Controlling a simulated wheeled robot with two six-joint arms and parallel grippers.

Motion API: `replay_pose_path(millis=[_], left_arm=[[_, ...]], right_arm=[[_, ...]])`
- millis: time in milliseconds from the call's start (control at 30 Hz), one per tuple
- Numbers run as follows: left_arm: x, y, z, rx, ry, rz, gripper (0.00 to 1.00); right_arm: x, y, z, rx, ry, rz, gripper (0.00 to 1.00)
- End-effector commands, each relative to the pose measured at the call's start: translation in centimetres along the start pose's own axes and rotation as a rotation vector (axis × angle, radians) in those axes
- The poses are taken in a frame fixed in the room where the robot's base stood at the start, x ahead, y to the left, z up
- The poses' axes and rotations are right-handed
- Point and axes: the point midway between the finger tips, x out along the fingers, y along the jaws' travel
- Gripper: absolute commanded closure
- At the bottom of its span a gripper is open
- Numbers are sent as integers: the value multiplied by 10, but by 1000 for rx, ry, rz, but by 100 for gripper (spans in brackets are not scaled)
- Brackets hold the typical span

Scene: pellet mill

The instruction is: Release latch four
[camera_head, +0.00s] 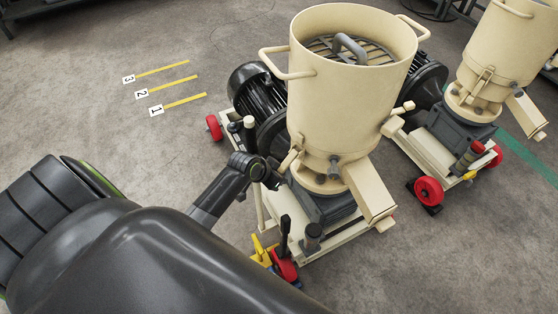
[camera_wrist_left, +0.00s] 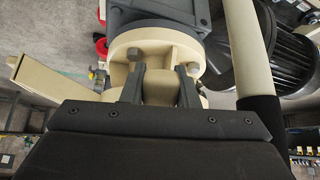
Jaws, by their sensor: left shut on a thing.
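The cream pellet mill hopper (camera_head: 345,110) stands in the middle of the head view, on a wheeled frame. A small cream latch (camera_head: 291,158) sits low on its left side, above the flange (camera_head: 318,184). My left gripper (camera_head: 277,178) is at this latch, partly hidden by its own wrist. In the left wrist view, the dark fingers of my left gripper (camera_wrist_left: 159,88) are on both sides of a cream latch piece (camera_wrist_left: 159,74) and shut on it. No number shows on the latch. My right gripper is in neither view.
A second cream mill (camera_head: 505,60) stands at the right. A black motor (camera_head: 258,90) is behind the first hopper. Numbered yellow floor strips (camera_head: 168,86) lie on open floor.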

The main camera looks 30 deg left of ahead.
Motion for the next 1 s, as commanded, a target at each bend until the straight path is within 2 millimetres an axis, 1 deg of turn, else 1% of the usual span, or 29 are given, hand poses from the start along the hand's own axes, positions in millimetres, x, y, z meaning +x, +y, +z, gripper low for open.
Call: replay_pose_path(millis=[33,300,500,800,1000], left_arm=[[-10,0,-5,-1,-28,1,100],[-26,0,-7,0,-190,1,100],[-38,0,-9,-1,-318,1,100],[-53,0,-15,0,-514,1,100],[-60,0,-18,0,-616,2,100]], right_arm=[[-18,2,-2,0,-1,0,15],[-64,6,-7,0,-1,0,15],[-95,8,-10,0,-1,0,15],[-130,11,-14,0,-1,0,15],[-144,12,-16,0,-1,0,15]])
